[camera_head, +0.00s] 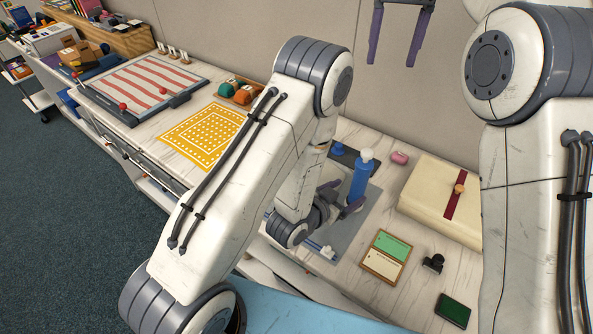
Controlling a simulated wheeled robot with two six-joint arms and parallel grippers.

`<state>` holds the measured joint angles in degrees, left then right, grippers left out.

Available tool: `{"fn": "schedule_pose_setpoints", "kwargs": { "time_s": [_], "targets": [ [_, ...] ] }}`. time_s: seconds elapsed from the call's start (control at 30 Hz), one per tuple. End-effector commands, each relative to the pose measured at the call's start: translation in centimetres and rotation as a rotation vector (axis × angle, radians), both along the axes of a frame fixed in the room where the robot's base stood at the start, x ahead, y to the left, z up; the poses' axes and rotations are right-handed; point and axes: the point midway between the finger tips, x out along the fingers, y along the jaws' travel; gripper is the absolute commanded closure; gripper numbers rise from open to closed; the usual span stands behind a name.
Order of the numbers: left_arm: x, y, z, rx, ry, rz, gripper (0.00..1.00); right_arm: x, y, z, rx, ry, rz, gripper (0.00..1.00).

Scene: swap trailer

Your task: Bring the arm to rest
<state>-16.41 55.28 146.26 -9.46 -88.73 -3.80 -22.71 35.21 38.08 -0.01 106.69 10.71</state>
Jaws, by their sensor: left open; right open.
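My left arm reaches over the counter from the lower left. Its gripper (343,196) is low over the grey mat (362,220), with its dark purple fingers apart. The blue bottle (358,182) with a pale cap stands upright close by the fingers. I cannot tell whether they touch it, and the arm hides part of this area. My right gripper (393,58) is raised at the top, in front of the wall. Its two fingers point down, apart, with nothing between them.
A cream box with a red band (425,190), a pink item (399,158), a green and cream card tray (371,265), a black stamp (433,263) and a green pad (453,310) lie to the right. A yellow patterned cloth (190,140) and striped board (125,85) lie left.

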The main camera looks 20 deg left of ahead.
Motion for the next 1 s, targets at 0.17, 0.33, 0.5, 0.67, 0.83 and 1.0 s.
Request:
{"fn": "schedule_pose_setpoints", "kwargs": {
  "time_s": [0.17, 0.33, 0.5, 0.67, 0.83, 1.0],
  "targets": [
    [-0.4, 0.2, 0.2, 0.000, 0.001, 0.000, 0.14, 0.0, 0.0, 0.7, 0.000, 0.000, 0.000, 0.25],
    [-0.4, 0.2, 0.1, 0.000, 0.001, 0.001, 0.14, 0.0, 0.0, 0.6, 0.000, 0.000, -0.001, 0.25],
    [0.3, 1.0, 0.5, 0.029, 0.042, 0.022, 0.14, 0.5, -1.1, -0.7, 0.003, -0.009, -0.015, 0.25],
    [1.1, 3.2, 1.1, 0.090, 0.149, 0.077, 0.14, 1.1, -3.7, -3.8, 0.013, -0.036, -0.044, 0.25],
    [0.9, 6.4, 2.4, 0.153, 0.296, 0.156, 0.14, 0.3, -7.4, -8.4, 0.022, -0.075, -0.081, 0.25],
    [-0.8, 9.7, 4.2, 0.199, 0.461, 0.241, 0.14, -2.5, -11.2, -13.3, 0.028, -0.117, -0.118, 0.25]
  ]
}}
